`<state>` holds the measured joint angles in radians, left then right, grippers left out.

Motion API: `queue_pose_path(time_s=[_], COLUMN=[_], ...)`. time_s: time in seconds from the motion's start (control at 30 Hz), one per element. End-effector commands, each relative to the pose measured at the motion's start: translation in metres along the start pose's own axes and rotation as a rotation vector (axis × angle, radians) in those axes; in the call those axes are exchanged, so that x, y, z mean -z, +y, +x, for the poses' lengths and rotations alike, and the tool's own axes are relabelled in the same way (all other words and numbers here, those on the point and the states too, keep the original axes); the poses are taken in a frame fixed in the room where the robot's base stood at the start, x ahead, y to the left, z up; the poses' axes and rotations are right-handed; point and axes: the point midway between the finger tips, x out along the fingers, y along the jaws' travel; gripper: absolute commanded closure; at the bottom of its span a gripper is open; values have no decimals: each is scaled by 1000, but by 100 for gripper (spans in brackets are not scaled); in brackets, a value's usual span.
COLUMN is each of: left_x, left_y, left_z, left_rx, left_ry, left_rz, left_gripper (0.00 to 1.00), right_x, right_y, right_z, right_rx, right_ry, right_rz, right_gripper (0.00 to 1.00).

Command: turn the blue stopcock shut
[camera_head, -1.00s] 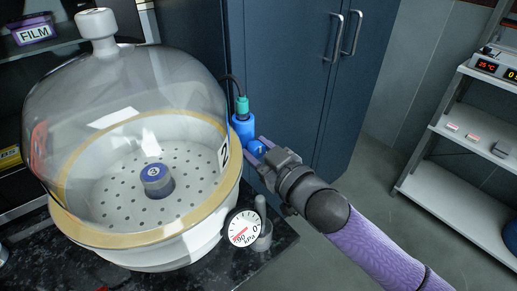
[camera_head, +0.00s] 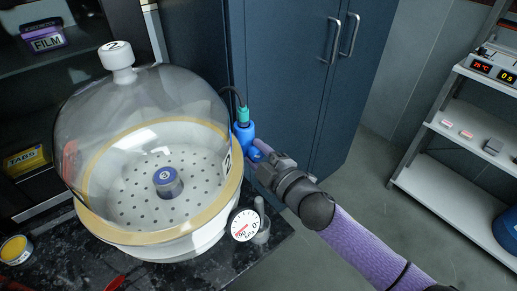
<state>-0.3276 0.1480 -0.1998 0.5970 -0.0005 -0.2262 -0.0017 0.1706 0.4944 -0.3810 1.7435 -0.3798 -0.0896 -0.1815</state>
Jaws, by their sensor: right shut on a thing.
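The blue stopcock (camera_head: 244,133) sits on the right side of the glass bell-jar desiccator (camera_head: 150,100), with a green connector and black hose above it. My right gripper (camera_head: 262,158) is shut on the stopcock's blue handle, which is mostly hidden between the fingers. My right arm comes in from the lower right in a purple sleeve. The round pressure gauge (camera_head: 245,225) stands in front of the desiccator; its red needle is too small to read exactly. My left gripper is not in view.
A jar with a blue lid (camera_head: 167,182) stands on the perforated plate inside the desiccator. The dark bench (camera_head: 180,274) ends just right of the gauge. Dark cabinet doors (camera_head: 290,70) stand behind my gripper. A grey shelf unit (camera_head: 450,190) is at the right, with open floor before it.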

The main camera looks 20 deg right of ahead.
Motion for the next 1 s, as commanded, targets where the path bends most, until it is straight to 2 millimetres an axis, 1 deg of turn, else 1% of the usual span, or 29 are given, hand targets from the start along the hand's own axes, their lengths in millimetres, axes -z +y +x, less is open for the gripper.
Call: queue_pose_path(time_s=[0.1,0.5,0.7,1.0], left_x=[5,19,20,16], left_y=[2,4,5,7], left_z=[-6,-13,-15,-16], left_rx=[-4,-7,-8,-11], left_ry=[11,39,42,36], left_rz=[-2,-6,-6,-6], left_gripper=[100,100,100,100], right_x=[1,0,0,0], right_y=[1,0,-1,-1], right_z=[0,0,0,0], right_rx=[2,2,2,3], right_ry=[-1,0,0,0], right_rz=[-106,-462,-592,-703], right_gripper=[100,100,100,100])
